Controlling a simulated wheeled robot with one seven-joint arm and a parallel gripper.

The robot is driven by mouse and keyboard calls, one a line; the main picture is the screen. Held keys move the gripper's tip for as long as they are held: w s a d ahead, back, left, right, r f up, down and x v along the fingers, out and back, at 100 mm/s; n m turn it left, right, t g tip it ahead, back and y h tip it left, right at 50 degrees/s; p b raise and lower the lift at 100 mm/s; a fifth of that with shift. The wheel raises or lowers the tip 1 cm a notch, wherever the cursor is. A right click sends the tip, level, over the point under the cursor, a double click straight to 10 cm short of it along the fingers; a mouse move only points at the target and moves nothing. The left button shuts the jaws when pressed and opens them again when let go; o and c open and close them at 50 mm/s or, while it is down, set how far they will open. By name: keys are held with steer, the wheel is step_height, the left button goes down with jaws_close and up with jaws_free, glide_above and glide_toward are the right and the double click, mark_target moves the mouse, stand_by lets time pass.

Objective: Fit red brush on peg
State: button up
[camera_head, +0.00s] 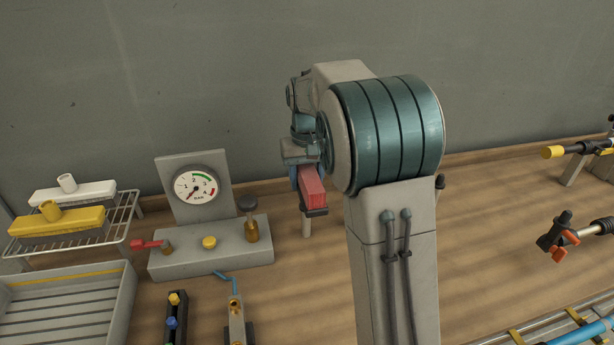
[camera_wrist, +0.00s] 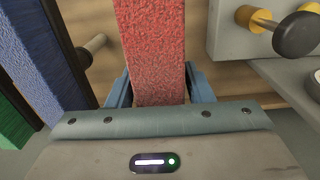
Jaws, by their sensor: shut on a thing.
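A red brush (camera_head: 313,190) is held in my gripper (camera_head: 307,172) above the bench, left of my arm's large teal joint. In the wrist view the red brush (camera_wrist: 150,50) runs up from between the blue fingers of my gripper (camera_wrist: 158,86), which are shut on its sides. Its far end runs out of the top of the wrist view. A short grey-brown peg (camera_wrist: 94,46) sticks out left of the red brush, apart from it, beside a blue brush (camera_wrist: 62,50).
A green brush (camera_wrist: 12,118) is left of the blue one. A gauge panel (camera_head: 193,188) with a valve base (camera_head: 212,258) stands left of my gripper. A wire rack (camera_head: 118,222) holds white and yellow brushes. Hose fittings (camera_head: 562,236) are at right; bench between is mostly clear.

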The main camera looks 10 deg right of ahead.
steer(key=shift+f+b, duration=0.7)
steer(key=shift+f, duration=0.5)
steer(key=o, duration=1.2)
step_height(320, 180, up, 14)
steer(key=shift+f, duration=0.1)
steer(key=s+f+t, duration=0.1)
steer(key=s+f, duration=0.3)
steer(key=s, duration=0.5)
steer(key=s+f+t, duration=0.1)
steer(key=s+f, duration=0.3)
steer(key=s, duration=0.5)
steer(key=s+f+t, duration=0.1)
steer(key=s+f, duration=0.3)
steer(key=s, duration=0.5)
steer(key=shift+s+f, duration=0.2)
steer(key=shift+f, duration=0.05)
